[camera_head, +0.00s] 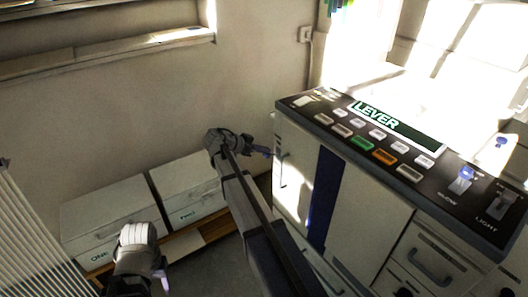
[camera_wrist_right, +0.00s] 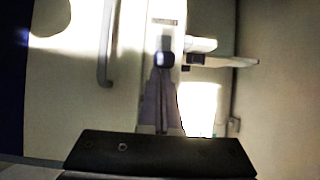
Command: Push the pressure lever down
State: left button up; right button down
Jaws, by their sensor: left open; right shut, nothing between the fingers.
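The machine's dark top panel (camera_head: 395,150) has a green display (camera_head: 398,124) reading LEVER and rows of buttons. I cannot clearly pick out the pressure lever in the head view. In the right wrist view a pale horizontal bar (camera_wrist_right: 215,61) sticks out to the right of the fingertips; I cannot tell whether it is the lever. My right gripper (camera_head: 266,153) is shut and empty at the machine's left side; its fingers also show in the wrist view (camera_wrist_right: 160,100). Contact is unclear. My left gripper (camera_head: 161,281) is open and empty at the lower left, away from the machine.
White boxes marked ONE (camera_head: 110,215) and TWO (camera_head: 190,185) sit low by the wall. A radiator (camera_head: 30,235) stands at far left. A vertical handle (camera_wrist_right: 107,45) shows in the wrist view. The machine's front has drawers (camera_head: 440,250). Strong light washes out the right background.

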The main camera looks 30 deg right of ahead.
jog(key=shift+a+f+h+b, duration=1.05)
jog(key=shift+f+h+b, duration=2.5)
jog(key=shift+b, duration=6.5)
notch_tip(320, 180, up, 6)
jog(key=a+f+p, duration=0.1)
jog(key=p, duration=0.4)
jog(key=s+a+b, duration=0.1)
jog(key=a, duration=0.9)
jog(key=shift+f+t, duration=0.3)
jog(key=shift+f, duration=0.05)
jog(key=shift+a, duration=0.1)
